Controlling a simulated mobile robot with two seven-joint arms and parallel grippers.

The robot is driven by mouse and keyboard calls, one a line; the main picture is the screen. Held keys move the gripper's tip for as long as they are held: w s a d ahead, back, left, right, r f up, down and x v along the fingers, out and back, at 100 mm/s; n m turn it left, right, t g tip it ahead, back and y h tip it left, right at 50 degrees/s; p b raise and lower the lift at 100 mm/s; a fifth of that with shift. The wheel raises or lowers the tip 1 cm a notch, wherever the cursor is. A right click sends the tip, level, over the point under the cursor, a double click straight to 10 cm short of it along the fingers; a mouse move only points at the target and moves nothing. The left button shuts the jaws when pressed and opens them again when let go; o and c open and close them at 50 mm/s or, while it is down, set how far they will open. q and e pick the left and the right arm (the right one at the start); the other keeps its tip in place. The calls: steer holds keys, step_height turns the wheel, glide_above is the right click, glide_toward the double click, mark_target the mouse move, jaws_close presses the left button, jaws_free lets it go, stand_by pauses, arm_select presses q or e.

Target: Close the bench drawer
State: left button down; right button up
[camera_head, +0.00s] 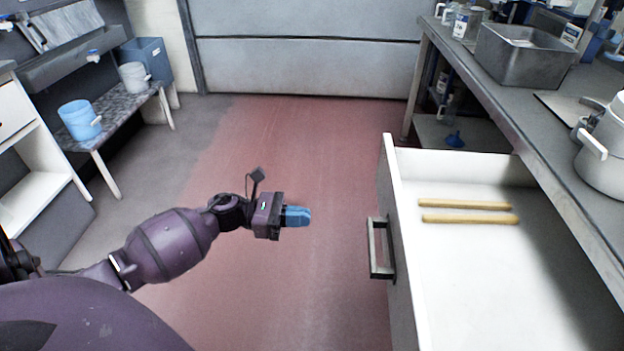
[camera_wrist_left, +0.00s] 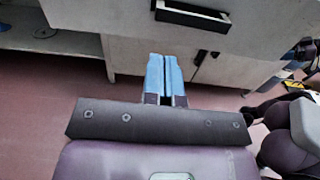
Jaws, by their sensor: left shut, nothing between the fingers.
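The bench drawer (camera_head: 455,270) is white and stands pulled out from under the grey bench at the right of the head view. Two wooden sticks lie inside it. Its dark bar handle (camera_head: 377,248) is on the front panel, facing left. My left gripper (camera_head: 305,215) has blue fingers, is shut and empty, and is left of the handle, apart from it. In the left wrist view the shut fingers (camera_wrist_left: 165,75) point toward a pale front with a dark handle (camera_wrist_left: 191,14). My right gripper is not clearly seen in either view.
The bench top (camera_head: 510,115) carries a metal basin (camera_head: 525,55) and a white pot (camera_head: 603,155). At the left, a low shelf (camera_head: 115,122) holds a blue bucket (camera_head: 79,120). The red floor (camera_head: 290,140) between is clear. A closed shutter (camera_head: 305,65) stands behind.

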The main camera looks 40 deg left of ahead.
arm_select(q)
steer(key=x, duration=1.1)
steer(key=shift+w+d, duration=0.2)
steer(key=shift+d, duration=0.05)
arm_select(e)
steer(key=shift+f, duration=0.1)
steer(key=shift+w, duration=0.1)
